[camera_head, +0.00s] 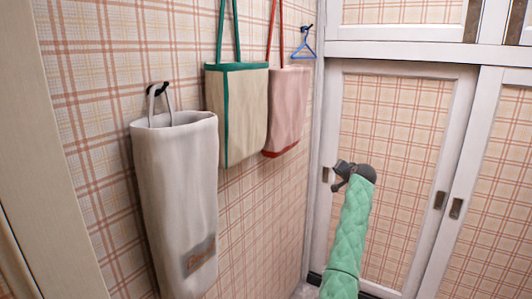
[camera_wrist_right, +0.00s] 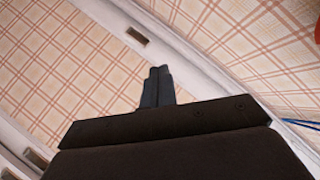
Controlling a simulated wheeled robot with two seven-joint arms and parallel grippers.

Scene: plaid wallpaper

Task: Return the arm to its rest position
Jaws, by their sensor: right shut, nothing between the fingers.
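My right arm, in a green quilted sleeve (camera_head: 347,240), rises from the bottom of the head view. Its dark gripper (camera_head: 340,178) is in front of the plaid sliding door, at its left part. In the right wrist view the two fingers of the right gripper (camera_wrist_right: 157,72) are together, with nothing between them. The gripper appears apart from the bags and the hanger. My left gripper does not show in either view.
A white bag (camera_head: 178,190), a cream bag with green trim (camera_head: 236,115) and a pink bag (camera_head: 287,105) hang on the plaid wall at left. A blue hanger (camera_head: 304,45) hangs near the corner. White-framed sliding doors (camera_head: 395,170) with recessed handles stand behind my gripper.

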